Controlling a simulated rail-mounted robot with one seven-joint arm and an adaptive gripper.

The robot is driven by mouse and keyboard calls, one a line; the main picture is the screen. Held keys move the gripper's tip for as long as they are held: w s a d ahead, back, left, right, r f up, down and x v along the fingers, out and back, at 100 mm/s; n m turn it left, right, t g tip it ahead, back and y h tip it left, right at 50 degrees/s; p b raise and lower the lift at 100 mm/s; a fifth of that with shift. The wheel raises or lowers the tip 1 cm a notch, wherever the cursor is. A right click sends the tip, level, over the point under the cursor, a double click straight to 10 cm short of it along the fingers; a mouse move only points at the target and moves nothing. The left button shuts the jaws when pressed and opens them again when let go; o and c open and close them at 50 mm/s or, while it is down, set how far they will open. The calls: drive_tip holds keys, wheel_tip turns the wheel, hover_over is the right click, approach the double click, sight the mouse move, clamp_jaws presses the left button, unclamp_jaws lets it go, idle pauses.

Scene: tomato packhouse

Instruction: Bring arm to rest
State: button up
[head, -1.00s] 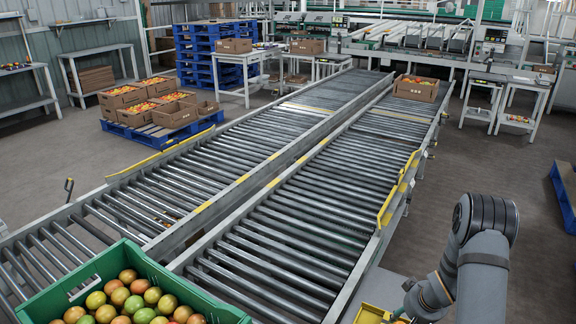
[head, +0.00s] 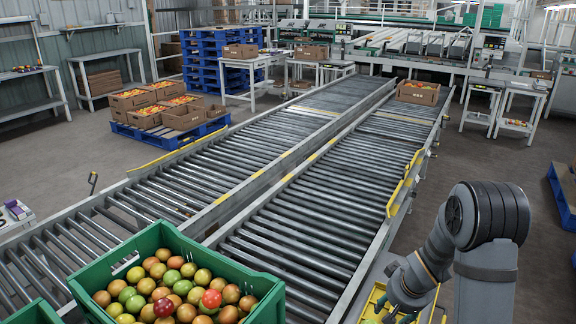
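My arm (head: 489,217) rises at the lower right of the head view, bent over at its top joint and reaching back down to the left. My gripper (head: 387,305) is at the bottom edge, low over a yellow tray (head: 364,306). It is small and partly cut off, so I cannot tell whether its fingers are open or holding anything.
A green crate (head: 118,279) full of red, orange and green tomatoes stands at the lower left. Roller conveyors (head: 310,220) run away to the back, with a cardboard box (head: 418,91) at the far end. Blue pallets (head: 205,60) stand behind.

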drive_tip(key=s+a+r, duration=0.3)
drive_tip(key=a+r, duration=0.3)
drive_tip(key=r, duration=0.1)
drive_tip(key=shift+r, duration=0.4)
